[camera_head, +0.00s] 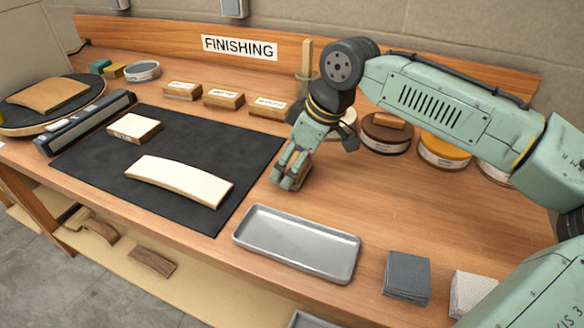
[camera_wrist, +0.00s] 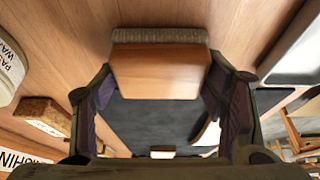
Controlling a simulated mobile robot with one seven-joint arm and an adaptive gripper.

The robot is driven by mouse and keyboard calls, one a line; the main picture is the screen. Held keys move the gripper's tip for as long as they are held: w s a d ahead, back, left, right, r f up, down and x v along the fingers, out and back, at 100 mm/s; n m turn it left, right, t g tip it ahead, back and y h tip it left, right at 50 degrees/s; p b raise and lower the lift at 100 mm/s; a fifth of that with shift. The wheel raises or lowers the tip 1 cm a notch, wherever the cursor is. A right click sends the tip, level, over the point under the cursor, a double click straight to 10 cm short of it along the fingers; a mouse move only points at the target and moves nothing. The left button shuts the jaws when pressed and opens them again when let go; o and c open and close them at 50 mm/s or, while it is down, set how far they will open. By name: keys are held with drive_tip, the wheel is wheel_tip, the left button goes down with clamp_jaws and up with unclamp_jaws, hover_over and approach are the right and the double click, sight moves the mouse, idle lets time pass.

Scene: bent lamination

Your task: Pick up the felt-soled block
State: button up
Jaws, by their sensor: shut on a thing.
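The felt-soled block (camera_wrist: 158,72) is a wooden block with a grey felt layer (camera_wrist: 160,36) along one face. In the wrist view it sits between the two dark finger pads of my gripper (camera_wrist: 160,85). In the head view my gripper (camera_head: 288,172) points down at the bench, just right of the black mat, with its fingers closed around the block. There the fingers hide most of the block. I cannot tell whether the felt touches the bench top.
A black mat (camera_head: 180,220) carries a pale curved piece (camera_head: 178,182) and a labelled block (camera_head: 134,128). A grey metal tray (camera_head: 298,243) lies in front of my gripper. Labelled blocks (camera_head: 223,99) and round tins (camera_head: 385,134) stand behind. Grey pads (camera_head: 406,276) lie front right.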

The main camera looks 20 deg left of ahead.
sight(292, 161)
drive_tip(key=shift+c, duration=0.9)
drive_tip(key=shift+r, duration=0.1)
wheel_tip(292, 161, up, 4)
drive_tip(key=p, duration=0.4)
drive_tip(key=shift+f, duration=0.2)
drive_tip(key=s+d, duration=0.3)
drive_tip(key=s, duration=0.1)
drive_tip(key=s+d+r, duration=0.1)
drive_tip(key=s+d, duration=0.2)
drive_tip(key=d, duration=0.1)
drive_tip(key=s+d, duration=0.4)
drive_tip(key=shift+s+r, duration=0.15)
drive_tip(key=shift+s, duration=0.2)
drive_tip(key=o, duration=0.5)
drive_tip(key=c, duration=0.4)
drive_tip(key=shift+o, duration=0.2)
drive_tip(key=shift+w, duration=0.1)
